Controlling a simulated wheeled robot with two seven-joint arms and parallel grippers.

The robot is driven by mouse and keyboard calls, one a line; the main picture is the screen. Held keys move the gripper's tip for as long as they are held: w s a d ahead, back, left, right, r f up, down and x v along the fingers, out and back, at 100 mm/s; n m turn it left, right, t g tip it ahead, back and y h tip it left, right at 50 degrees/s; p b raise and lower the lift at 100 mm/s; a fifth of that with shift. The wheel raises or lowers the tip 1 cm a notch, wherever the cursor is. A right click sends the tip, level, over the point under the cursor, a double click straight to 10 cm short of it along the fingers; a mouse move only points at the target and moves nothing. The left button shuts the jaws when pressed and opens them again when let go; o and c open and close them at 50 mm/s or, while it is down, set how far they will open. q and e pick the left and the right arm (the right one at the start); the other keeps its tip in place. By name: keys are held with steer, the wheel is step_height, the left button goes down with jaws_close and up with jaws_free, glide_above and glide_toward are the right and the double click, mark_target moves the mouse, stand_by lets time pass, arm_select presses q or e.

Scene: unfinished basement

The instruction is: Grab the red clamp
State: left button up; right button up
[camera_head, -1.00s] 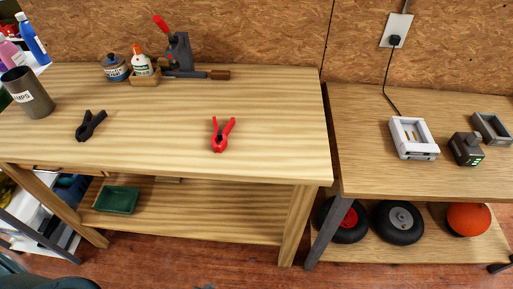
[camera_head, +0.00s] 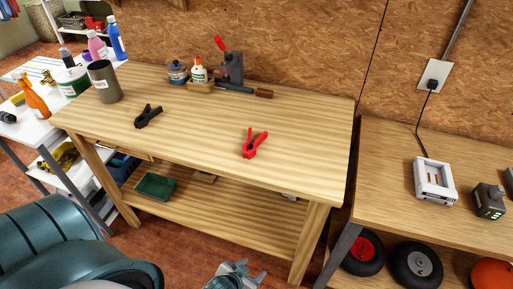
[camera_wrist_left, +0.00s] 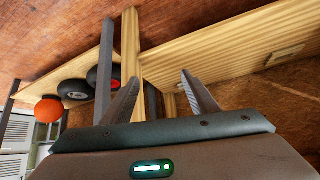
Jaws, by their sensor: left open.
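The red clamp (camera_head: 255,143) lies on the wooden workbench (camera_head: 300,120), toward its right front part. Its two handles point away from me. My left gripper (camera_head: 246,269) shows at the bottom edge of the head view, below the bench top and in front of it, well apart from the clamp. In the left wrist view my left gripper (camera_wrist_left: 160,76) has its fingers spread with nothing between them. The clamp is not seen in that view. My right gripper is in neither view.
A black clamp (camera_head: 148,116) lies left of the red one. A grey cup (camera_head: 104,82), glue bottle (camera_head: 198,72) and a red-handled tool (camera_head: 231,62) stand farther back. The bench's front edge and leg (camera_head: 308,245) are near my gripper. A second table (camera_head: 385,170) stands at right.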

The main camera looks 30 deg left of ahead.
mark_target(250, 144)
arm_select(q)
steer(key=w+a+r+n+t+y+p, duration=0.1)
steer(key=a+r+p, duration=0.2)
steer(key=r, duration=1.1)
steer(key=w+a+r+n+t+y+p, duration=0.1)
steer(key=w+a+r+t+p, duration=0.1)
steer(key=r, duration=1.3)
steer(key=w+a+r+n+t+y+p, duration=0.1)
steer(key=a+r+t+p, duration=0.1)
steer(key=r, duration=1.3)
steer(key=shift+w+a+n+p, duration=0.2)
steer(key=shift+a+n+p, duration=0.1)
steer(key=shift+a+p, duration=0.75)
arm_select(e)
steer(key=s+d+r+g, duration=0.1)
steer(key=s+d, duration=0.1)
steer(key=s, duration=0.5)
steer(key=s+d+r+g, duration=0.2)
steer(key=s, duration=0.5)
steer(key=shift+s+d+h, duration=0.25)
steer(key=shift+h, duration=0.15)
arm_select(q)
steer(key=shift+a, duration=0.15)
